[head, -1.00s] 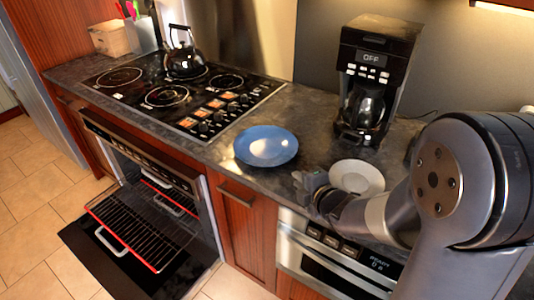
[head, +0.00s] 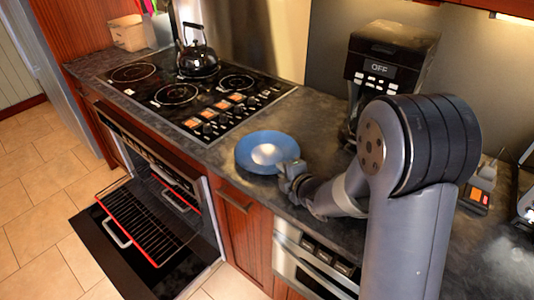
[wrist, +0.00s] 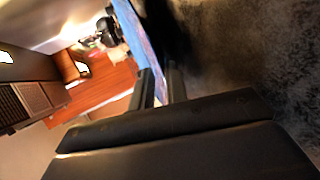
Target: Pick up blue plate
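The blue plate (head: 262,150) lies on the dark counter, right of the stove, in the head view. My gripper (head: 287,168) is at the plate's right front rim, low over the counter. In the wrist view, the plate (wrist: 136,36) shows edge-on as a blue strip running down toward the gap between my two dark fingers (wrist: 161,88). The fingers stand apart, with the rim reaching in between them. Whether either finger touches the plate cannot be told.
A black kettle (head: 197,57) stands on the stovetop (head: 190,95). A coffee maker (head: 390,60) is behind my arm. The oven door (head: 125,240) below is open, with its rack (head: 135,217) pulled out. Counter in front of the coffee maker is partly hidden by my arm.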

